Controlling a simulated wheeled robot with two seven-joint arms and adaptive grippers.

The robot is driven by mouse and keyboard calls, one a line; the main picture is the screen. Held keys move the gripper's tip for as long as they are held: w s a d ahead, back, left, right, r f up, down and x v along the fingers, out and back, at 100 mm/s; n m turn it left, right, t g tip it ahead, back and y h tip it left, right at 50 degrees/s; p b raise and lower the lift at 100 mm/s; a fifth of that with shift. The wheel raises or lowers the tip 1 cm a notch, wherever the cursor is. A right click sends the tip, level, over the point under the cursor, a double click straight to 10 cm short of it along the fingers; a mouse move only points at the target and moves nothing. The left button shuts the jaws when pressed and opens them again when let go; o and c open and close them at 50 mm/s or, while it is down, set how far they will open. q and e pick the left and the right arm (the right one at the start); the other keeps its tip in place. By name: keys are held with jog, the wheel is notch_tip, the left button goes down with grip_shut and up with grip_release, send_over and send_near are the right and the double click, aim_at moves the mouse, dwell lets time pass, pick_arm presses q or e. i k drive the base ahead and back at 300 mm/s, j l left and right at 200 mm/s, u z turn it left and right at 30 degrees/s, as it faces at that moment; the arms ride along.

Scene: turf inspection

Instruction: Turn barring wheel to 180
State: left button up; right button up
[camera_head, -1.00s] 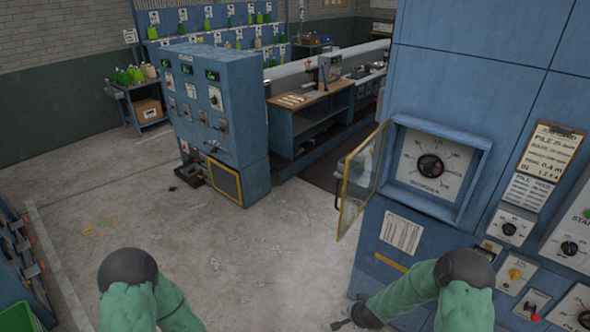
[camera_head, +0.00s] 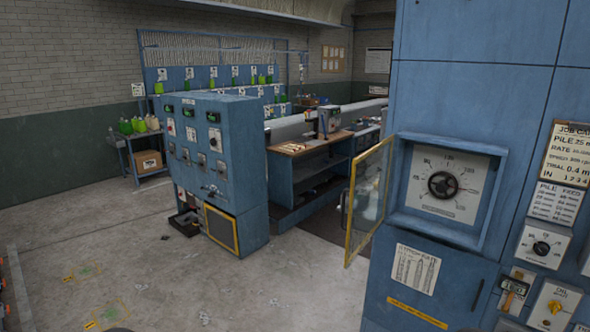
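A black round handwheel or knob (camera_head: 442,185) sits on a white dial plate (camera_head: 462,207) with a ring of marks, inside a recessed square box on the blue cabinet at the right. It is the likely barring wheel; its label and pointer reading are too small to tell. The box's yellow-framed clear door (camera_head: 351,205) stands swung open to the left. Neither of my grippers is in view; only dark slivers, probably of my arms, show at the bottom edge.
The blue cabinet (camera_head: 420,90) carries a smaller knob (camera_head: 541,248), a yellow switch (camera_head: 555,306) and paper cards right of the box. A blue control console (camera_head: 225,160) and a workbench (camera_head: 305,170) stand farther back left. The concrete floor (camera_head: 290,285) between is largely clear.

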aim_at(441, 187)
jog(key=z, duration=0.6)
jog(key=i+j+z, duration=0.2)
jog(key=j+z, duration=0.2)
jog(key=j, duration=0.15)
jog(key=i+j+z, duration=0.1)
jog(key=j+z, duration=0.3)
jog(key=j, duration=0.15)
jog(key=j+z, duration=0.4)
jog(key=j, duration=1.5)
jog(key=i, duration=0.1)
